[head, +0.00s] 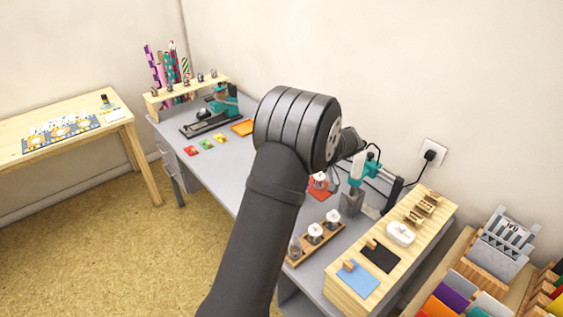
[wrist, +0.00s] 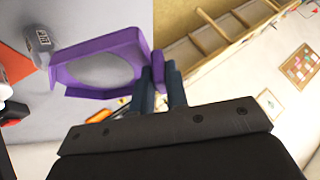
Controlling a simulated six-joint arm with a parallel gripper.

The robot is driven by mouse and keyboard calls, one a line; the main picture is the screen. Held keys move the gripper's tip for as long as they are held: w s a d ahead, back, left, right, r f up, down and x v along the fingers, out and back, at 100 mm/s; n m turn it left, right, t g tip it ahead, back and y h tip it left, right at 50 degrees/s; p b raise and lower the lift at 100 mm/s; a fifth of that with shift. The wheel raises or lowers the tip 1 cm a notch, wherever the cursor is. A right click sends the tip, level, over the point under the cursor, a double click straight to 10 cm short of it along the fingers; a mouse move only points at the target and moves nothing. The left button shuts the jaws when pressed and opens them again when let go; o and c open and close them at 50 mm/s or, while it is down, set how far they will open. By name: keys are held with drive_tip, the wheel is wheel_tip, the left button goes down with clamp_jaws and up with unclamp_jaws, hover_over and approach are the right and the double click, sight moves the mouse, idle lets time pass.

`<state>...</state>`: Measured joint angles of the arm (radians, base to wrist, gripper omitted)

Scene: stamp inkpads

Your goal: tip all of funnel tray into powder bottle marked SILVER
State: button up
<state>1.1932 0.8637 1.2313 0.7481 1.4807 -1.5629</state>
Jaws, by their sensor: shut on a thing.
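The purple funnel tray (wrist: 95,72) is in my gripper (wrist: 160,84) in the wrist view. The two dark fingers are shut on its purple handle tab. The tray's inside looks grey; I cannot tell whether that is powder or the tray's floor. A small grey labelled bottle (wrist: 40,42) is just past the tray's far left side, apart from it; its label is too small to read. In the head view my arm hides the gripper and tray. Several pale-topped bottles, including one bottle (head: 315,232), stand in a wooden rack; I cannot tell which is SILVER.
A teal heat tool (head: 363,168) stands on the grey bench (head: 190,165) right of my arm. A jar stands on a red mat (head: 326,192) behind the rack. A wooden riser (head: 430,235) with stamps and inkpads is at the right. The bench's left front is fairly clear.

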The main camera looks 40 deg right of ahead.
drive_tip(key=shift+s+f+t, duration=0.1)
drive_tip(key=shift+s+t, duration=0.15)
drive_tip(key=shift+t, duration=0.05)
drive_tip(key=shift+d, duration=0.1)
drive_tip(key=shift+s+d+t+y, duration=0.1)
drive_tip(key=shift+s+t+y, duration=0.2)
drive_tip(key=shift+t, duration=0.1)
drive_tip(key=shift+s+d+f+t+y, duration=0.1)
drive_tip(key=shift+s+d+t+y, duration=0.05)
drive_tip(key=shift+s+t+y, duration=0.15)
drive_tip(key=shift+s+d+n+t, duration=0.1)
drive_tip(key=shift+s+n+t, duration=0.2)
drive_tip(key=shift+t, duration=0.1)
drive_tip(key=shift+f, duration=0.1)
drive_tip(key=shift+s+d+f+t+y, duration=0.1)
drive_tip(key=shift+s+t+y, duration=0.15)
drive_tip(key=shift+t+y, duration=0.05)
